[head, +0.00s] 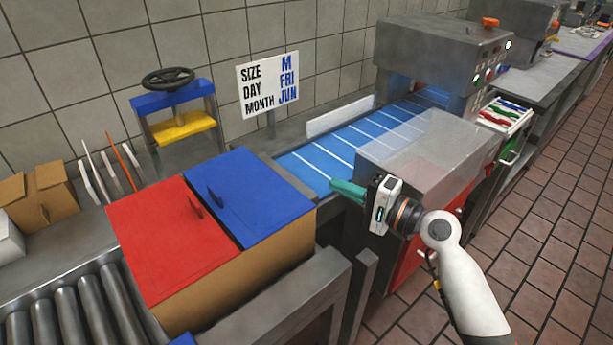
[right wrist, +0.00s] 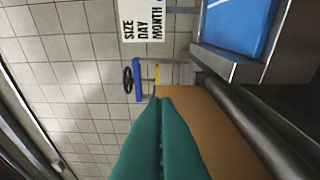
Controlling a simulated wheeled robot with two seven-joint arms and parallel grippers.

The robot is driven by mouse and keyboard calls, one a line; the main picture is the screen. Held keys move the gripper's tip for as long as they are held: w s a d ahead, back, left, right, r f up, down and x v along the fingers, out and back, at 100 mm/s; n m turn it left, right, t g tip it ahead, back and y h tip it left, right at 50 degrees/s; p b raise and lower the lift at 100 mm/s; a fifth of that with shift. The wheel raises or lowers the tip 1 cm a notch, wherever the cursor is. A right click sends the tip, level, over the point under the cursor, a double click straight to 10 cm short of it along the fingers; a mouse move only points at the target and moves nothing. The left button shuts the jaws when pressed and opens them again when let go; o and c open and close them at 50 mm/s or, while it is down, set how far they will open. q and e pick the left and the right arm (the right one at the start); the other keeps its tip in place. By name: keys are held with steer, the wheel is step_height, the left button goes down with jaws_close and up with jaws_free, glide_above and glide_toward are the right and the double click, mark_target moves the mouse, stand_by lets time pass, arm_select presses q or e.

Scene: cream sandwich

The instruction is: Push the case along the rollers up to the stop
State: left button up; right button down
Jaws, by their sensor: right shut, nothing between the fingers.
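The case (head: 250,263) is a brown box with one red and one blue lid flap, standing on the rollers (head: 75,310). Its far end is close to the blue belt. Its brown side (right wrist: 210,130) shows in the right wrist view. My right gripper (head: 337,187) has green fingers, is shut and empty, and is to the right of the case's far end in the head view. The fingers (right wrist: 165,102) overlap the case's side in the right wrist view; I cannot tell if they touch. I cannot make out the stop clearly. My left gripper is not in view.
A blue belt with white lines (head: 355,140) runs into a grey machine (head: 440,60). A sign (head: 269,85) and a blue-yellow press with a handwheel (head: 178,115) stand behind. A metal rail (head: 275,300) borders the rollers. Another box (head: 40,195) is at left.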

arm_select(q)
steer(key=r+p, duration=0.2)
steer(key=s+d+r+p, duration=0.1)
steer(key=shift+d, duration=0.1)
arm_select(e)
steer(key=w+a, duration=0.3)
steer(key=a, duration=0.7)
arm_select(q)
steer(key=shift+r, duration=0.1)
